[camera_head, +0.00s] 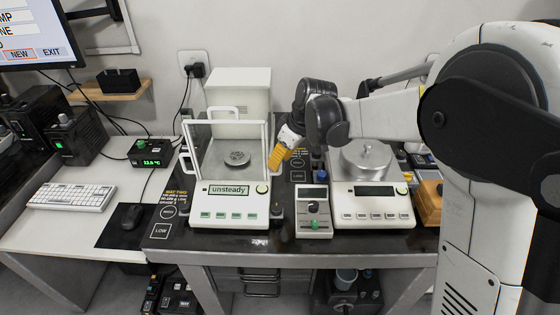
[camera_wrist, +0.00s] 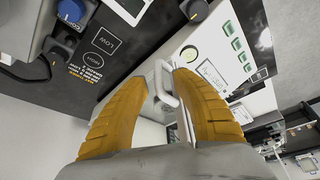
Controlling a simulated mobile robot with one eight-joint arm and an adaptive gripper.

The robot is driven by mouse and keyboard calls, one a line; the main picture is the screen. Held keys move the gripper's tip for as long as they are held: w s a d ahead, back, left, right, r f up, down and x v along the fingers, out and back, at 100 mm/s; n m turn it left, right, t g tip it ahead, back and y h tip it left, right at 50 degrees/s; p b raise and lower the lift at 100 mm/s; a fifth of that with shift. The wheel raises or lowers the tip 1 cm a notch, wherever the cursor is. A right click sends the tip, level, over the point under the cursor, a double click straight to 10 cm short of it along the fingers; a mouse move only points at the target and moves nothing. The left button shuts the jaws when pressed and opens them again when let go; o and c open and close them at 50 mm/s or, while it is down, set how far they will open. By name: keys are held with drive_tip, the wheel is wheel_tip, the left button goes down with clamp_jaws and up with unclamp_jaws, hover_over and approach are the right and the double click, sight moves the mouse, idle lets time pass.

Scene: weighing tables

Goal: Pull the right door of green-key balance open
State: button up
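The green-key balance (camera_head: 230,213) stands left of centre on the black-topped table. Its display reads "unsteady", and a small round metal piece (camera_head: 237,158) sits inside its glass chamber. The right door (camera_head: 262,150) is seen nearly edge-on and looks shut. My gripper (camera_head: 275,163) has yellow fingers and is beside that door, on its outer right side. In the wrist view the fingers are apart, with the door's white handle (camera_wrist: 163,92) between their tips. I cannot tell whether either finger touches it. In the head view the handle is hidden behind my gripper.
A keyboard (camera_head: 75,197), a mouse (camera_head: 131,216) and a green-lit device (camera_head: 150,152) lie left. The wall is close behind.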

clamp_jaws()
drive_tip(key=w+p, duration=0.4)
drive_tip(key=w, duration=1.3)
drive_tip(key=shift+d, duration=0.25)
unclamp_jaws()
drive_tip(key=shift+a, duration=0.1)
